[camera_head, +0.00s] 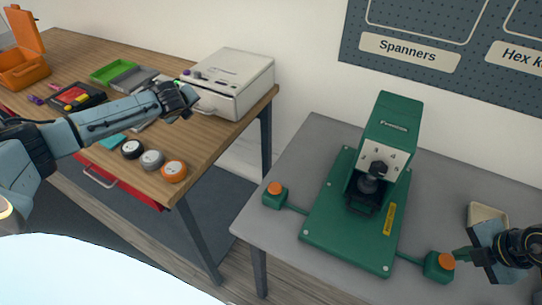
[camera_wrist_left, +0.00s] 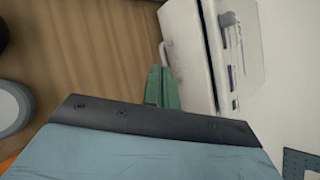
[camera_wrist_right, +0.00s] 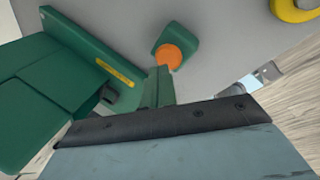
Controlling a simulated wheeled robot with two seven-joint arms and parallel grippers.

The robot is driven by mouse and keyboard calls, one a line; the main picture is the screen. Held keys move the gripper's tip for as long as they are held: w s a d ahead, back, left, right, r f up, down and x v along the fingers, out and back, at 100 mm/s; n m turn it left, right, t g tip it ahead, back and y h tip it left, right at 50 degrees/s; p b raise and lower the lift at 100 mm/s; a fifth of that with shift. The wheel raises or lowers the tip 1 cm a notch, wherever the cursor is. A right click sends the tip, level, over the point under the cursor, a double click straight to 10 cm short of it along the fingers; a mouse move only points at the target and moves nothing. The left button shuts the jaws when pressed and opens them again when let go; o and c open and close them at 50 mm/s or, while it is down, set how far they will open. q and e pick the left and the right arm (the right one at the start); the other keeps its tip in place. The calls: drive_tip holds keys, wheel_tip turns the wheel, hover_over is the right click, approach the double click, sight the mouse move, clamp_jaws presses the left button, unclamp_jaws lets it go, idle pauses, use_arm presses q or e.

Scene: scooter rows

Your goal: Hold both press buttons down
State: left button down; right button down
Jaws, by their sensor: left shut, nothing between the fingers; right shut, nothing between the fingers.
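A green press (camera_head: 378,160) stands on a grey table. Its left button (camera_head: 275,188) is an orange cap on a green box, joined to the base by a short arm. Its right button (camera_head: 446,261) is alike, and it also shows in the right wrist view (camera_wrist_right: 169,56). My right gripper (camera_head: 462,254) is shut and empty, its tips close beside the right button; I cannot tell whether they touch it. My left gripper (camera_wrist_left: 162,72) is shut and empty above the wooden bench, far from the left button. In the head view its arm reaches toward the white box.
The wooden bench (camera_head: 205,155) at left holds a white box (camera_head: 232,82), several round weights or wheels, trays and an orange case (camera_head: 22,62). A gap separates it from the grey table (camera_head: 285,230).

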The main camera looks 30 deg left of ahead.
use_arm(q)
drive_tip(key=d+f+m+g+h, duration=0.1)
drive_tip(key=d+f+g+h, duration=0.2)
drive_tip(key=d, duration=1.3)
drive_tip(key=m+g+h, duration=0.2)
drive_tip(key=m+h, duration=0.2)
drive_tip(key=h, duration=0.2)
hover_over(278, 186)
drive_tip(key=s+a, duration=0.1)
drive_tip(key=shift+s+a+f, duration=0.15)
drive_tip(key=shift+f, duration=1.6)
drive_tip(key=shift+f, duration=0.15)
